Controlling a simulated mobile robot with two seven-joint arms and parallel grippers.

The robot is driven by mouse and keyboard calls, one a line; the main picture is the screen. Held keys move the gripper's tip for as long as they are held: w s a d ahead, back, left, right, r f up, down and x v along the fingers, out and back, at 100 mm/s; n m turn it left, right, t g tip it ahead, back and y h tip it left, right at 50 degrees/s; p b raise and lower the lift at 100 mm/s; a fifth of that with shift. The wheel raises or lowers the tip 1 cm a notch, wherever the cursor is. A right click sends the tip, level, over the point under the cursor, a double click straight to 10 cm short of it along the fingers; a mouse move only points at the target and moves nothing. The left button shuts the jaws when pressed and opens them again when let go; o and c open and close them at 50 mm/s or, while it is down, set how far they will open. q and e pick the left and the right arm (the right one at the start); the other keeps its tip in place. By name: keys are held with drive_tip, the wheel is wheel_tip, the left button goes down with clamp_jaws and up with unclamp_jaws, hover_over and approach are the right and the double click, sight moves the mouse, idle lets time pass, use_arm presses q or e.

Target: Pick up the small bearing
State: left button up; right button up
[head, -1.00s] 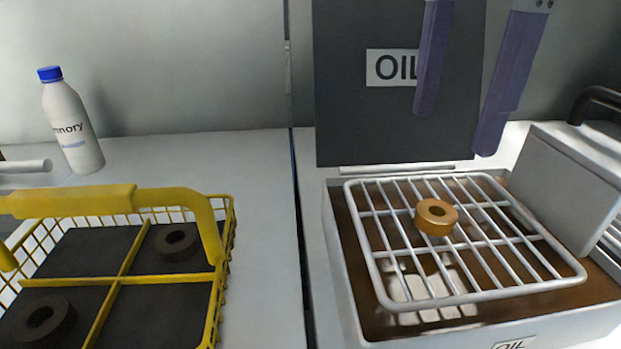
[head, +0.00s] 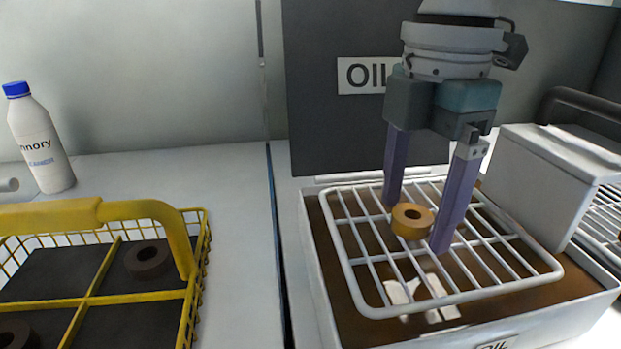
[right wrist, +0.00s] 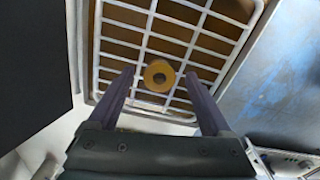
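The small bearing is a gold-brown ring (head: 412,221) lying on the white wire rack (head: 366,297) over the oil tray in the head view. My right gripper (head: 415,220) is open, with its two purple fingers lowered toward the rack on either side of the bearing. In the right wrist view the bearing (right wrist: 159,75) shows between and slightly beyond the open fingertips (right wrist: 159,72), with a gap on both sides. My left gripper is not in view.
A yellow wire basket (head: 92,299) at the left holds dark rings, one of them at its back right (head: 148,259). A white bottle with a blue cap (head: 40,140) stands behind it. A dark OIL panel (head: 330,130) rises behind the tray. A grey box (head: 545,185) stands at the right.

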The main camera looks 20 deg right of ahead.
clamp_jaws()
idle(0.5)
drive_tip(key=shift+r, duration=0.1)
